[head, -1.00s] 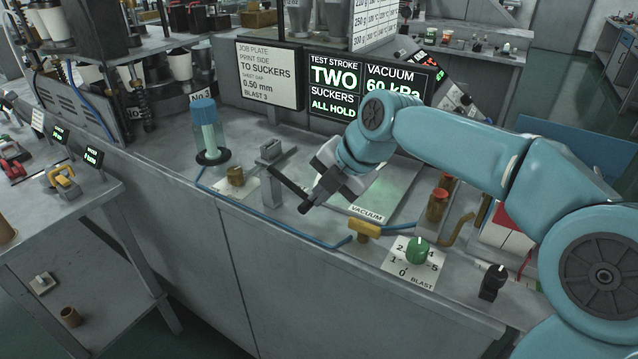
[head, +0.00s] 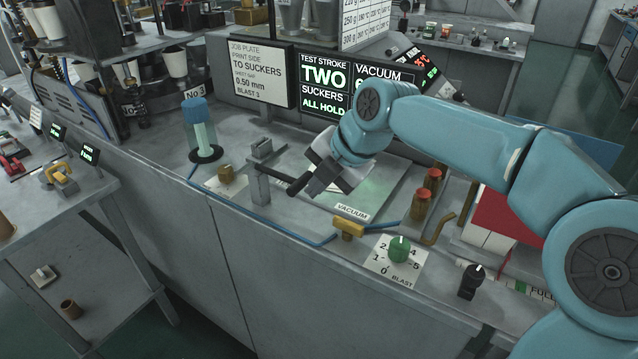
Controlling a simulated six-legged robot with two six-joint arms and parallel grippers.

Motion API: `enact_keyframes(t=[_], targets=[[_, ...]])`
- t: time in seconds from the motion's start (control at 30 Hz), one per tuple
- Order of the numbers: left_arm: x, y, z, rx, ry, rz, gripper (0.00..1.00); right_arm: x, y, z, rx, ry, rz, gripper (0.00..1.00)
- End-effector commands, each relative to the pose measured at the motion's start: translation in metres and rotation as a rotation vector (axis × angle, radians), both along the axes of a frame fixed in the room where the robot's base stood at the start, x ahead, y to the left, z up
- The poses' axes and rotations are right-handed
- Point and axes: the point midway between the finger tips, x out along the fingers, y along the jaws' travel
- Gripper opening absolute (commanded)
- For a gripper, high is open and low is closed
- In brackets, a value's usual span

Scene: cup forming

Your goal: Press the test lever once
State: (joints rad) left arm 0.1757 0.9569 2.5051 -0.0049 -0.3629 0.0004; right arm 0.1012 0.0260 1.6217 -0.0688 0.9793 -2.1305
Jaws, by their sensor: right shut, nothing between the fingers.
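The test lever (head: 268,172) is a dark rod on a grey post (head: 262,187) on the bench. It slopes gently down to the right from the post. My right gripper (head: 302,187) is shut and empty at the lever's free end. Its dark fingertips overlap the lever's end in the picture; I cannot tell whether they touch. The screen (head: 325,85) behind reads TEST STROKE TWO SUCKERS ALL HOLD. Its vacuum figure is mostly hidden by my right arm. My left gripper is not in view.
A blue-capped cylinder (head: 203,130) stands left of the post. In front are a yellow valve handle (head: 348,229) and a green blast knob (head: 399,249). Red-topped brass fittings (head: 421,206) stand to the right.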

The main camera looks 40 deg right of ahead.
Motion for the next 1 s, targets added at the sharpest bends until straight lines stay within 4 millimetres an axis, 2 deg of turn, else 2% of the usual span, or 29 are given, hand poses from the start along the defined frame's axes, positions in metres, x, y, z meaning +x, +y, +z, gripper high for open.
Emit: enact_keyframes(t=[0.1, 0.4, 0.6, 1.0], targets=[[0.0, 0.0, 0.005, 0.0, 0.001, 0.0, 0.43, 0.0, 0.003, 0.01, 0.0, -0.004, 0.001, 0.0], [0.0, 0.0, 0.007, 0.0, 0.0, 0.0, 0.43, -0.027, -0.007, 0.056, 0.0, -0.01, -0.001, 0.0], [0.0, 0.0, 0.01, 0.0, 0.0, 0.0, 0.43, -0.043, -0.013, 0.08, 0.0, -0.007, -0.002, 0.0], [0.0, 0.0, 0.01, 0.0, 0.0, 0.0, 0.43, -0.05, -0.017, 0.088, 0.0, -0.004, -0.001, 0.0]])
